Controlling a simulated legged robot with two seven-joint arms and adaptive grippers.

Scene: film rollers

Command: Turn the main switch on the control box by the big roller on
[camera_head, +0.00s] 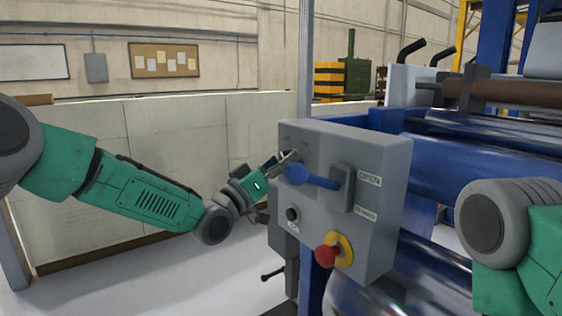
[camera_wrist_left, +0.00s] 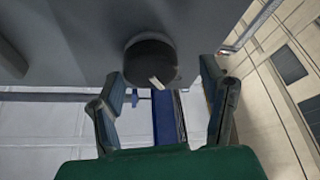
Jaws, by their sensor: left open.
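The grey control box (camera_head: 375,230) stands in the middle of the head view beside the rollers. On its face are a blue-handled lever (camera_head: 315,180), a small dark knob (camera_head: 292,214) and a red button on a yellow base (camera_head: 328,253). My left gripper (camera_head: 279,184) is open at the box's left edge. In the left wrist view a round black knob (camera_wrist_left: 150,60) with a pale mark lies ahead of and between the spread fingers (camera_wrist_left: 161,72), with no visible contact. I cannot tell which head-view knob this is. My right gripper is out of view.
The big blue machine with metal rollers (camera_head: 475,128) fills the right side. A pale wall panel (camera_head: 130,130) stands behind my left arm. A thin post (camera_head: 306,60) rises behind the box. White floor (camera_head: 150,275) is clear at lower left.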

